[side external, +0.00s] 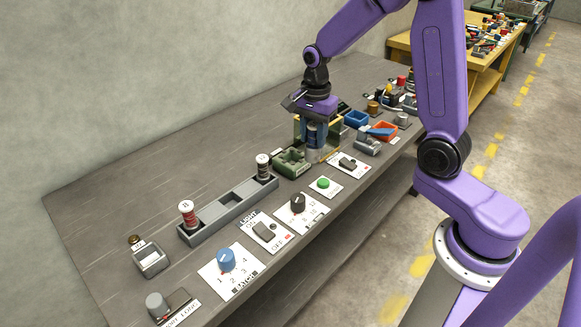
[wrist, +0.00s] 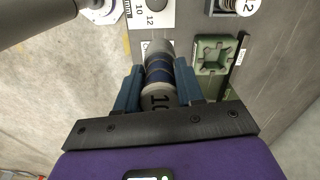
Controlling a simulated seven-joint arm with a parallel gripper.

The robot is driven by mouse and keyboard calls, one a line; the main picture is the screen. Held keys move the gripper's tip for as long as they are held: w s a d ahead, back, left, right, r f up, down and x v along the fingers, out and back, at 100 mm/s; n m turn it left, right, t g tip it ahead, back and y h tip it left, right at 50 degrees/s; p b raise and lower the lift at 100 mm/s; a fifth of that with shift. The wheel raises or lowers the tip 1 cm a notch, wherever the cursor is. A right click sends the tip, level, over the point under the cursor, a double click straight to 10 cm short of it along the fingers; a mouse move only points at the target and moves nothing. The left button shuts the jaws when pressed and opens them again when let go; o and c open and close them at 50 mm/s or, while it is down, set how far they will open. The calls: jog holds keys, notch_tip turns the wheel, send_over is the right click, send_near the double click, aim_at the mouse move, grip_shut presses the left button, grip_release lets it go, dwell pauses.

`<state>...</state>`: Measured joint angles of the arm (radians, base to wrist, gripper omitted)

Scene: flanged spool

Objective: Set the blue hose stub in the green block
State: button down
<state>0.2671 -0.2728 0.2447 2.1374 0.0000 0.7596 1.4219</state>
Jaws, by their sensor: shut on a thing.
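The blue hose stub (wrist: 158,73) is a grey cylinder with dark blue bands and a dark number on its near end. My gripper (wrist: 160,84) is shut on it, one blue-grey finger on each side. In the side view my gripper (side external: 315,137) holds the stub above the bench, just right of the green block. The green block (side external: 291,163) sits on the bench; in the wrist view it (wrist: 214,54) lies to the right of the stub, with an empty recess in its top. The fingers partly hide the stub in the side view.
A long grey rack (side external: 213,220) left of the block holds a red-banded spool (side external: 187,213) and a dark-banded spool (side external: 263,166). Switch and knob panels line the front edge. A blue bin (side external: 356,118), an orange bin (side external: 386,129) and other parts crowd the bench beyond my gripper.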

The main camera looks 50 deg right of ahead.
jog(key=shift+w+d+f, duration=1.1)
jog(key=shift+w+f, duration=1.05)
jog(key=shift+w+d+f, duration=1.05)
jog(key=shift+w+f, duration=1.05)
jog(key=shift+w, duration=0.1)
jog(key=shift+w+d+f, duration=1.1)
jog(key=shift+w+f, duration=1.05)
jog(key=shift+f, duration=0.25)
jog(key=c, duration=0.7)
grip_release()
jog(key=shift+f, duration=0.1)
notch_tip(320, 180, up, 13)
